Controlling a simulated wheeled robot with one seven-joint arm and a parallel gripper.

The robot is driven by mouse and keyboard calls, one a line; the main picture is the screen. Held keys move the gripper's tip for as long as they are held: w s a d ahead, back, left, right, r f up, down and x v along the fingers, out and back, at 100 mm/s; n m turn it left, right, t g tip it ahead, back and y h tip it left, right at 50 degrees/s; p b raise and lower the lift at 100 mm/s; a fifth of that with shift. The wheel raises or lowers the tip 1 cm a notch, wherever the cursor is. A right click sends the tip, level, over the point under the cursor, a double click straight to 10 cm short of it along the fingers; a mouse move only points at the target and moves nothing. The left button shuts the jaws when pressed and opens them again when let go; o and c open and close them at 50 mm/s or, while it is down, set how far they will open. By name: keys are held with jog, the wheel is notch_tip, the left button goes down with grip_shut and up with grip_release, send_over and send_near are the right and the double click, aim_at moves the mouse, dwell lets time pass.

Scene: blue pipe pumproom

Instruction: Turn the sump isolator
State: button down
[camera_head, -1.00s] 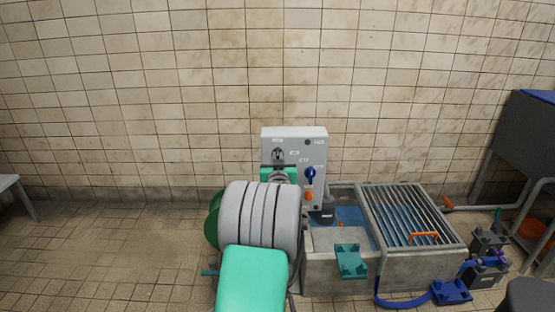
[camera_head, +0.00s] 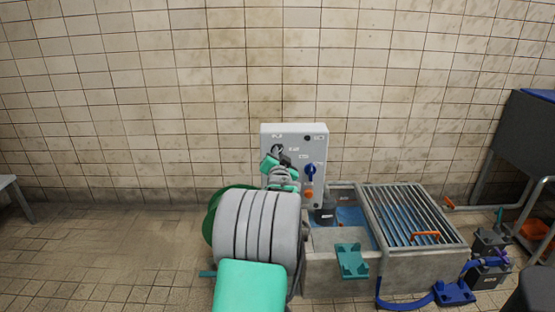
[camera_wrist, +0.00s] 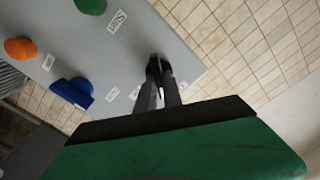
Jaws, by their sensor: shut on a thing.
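A grey control panel (camera_head: 318,150) stands against the tiled wall. The sump isolator appears to be the dark rotary handle (camera_head: 277,149) at its upper left; its label is too small to read. My gripper (camera_head: 279,153) is at this handle, with its green body tilted. In the wrist view the two dark fingers of my gripper (camera_wrist: 160,72) are close together, shut on the dark handle at the panel face. The fingers hide most of the handle, so its exact angle is unclear.
The panel also carries a blue handle (camera_head: 311,171) and an orange knob (camera_head: 309,194). A green knob (camera_wrist: 90,4) shows in the wrist view. A concrete sump with a metal grating (camera_head: 405,213) stands at right. The floor at left is clear.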

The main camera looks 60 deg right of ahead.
jog(key=m+b, duration=0.1)
jog(key=m, duration=0.4)
jog(key=m+b, duration=0.1)
jog(key=m, duration=0.5)
jog(key=shift+s+d+b, duration=0.15)
jog(key=shift+s+b, duration=0.05)
jog(key=shift+b, duration=0.15)
jog(key=shift+m, duration=0.3)
jog(key=c, duration=1.8)
grip_release()
jog(key=shift+d+f, duration=0.1)
jog(key=o, duration=0.3)
jog(key=shift+f, duration=0.1)
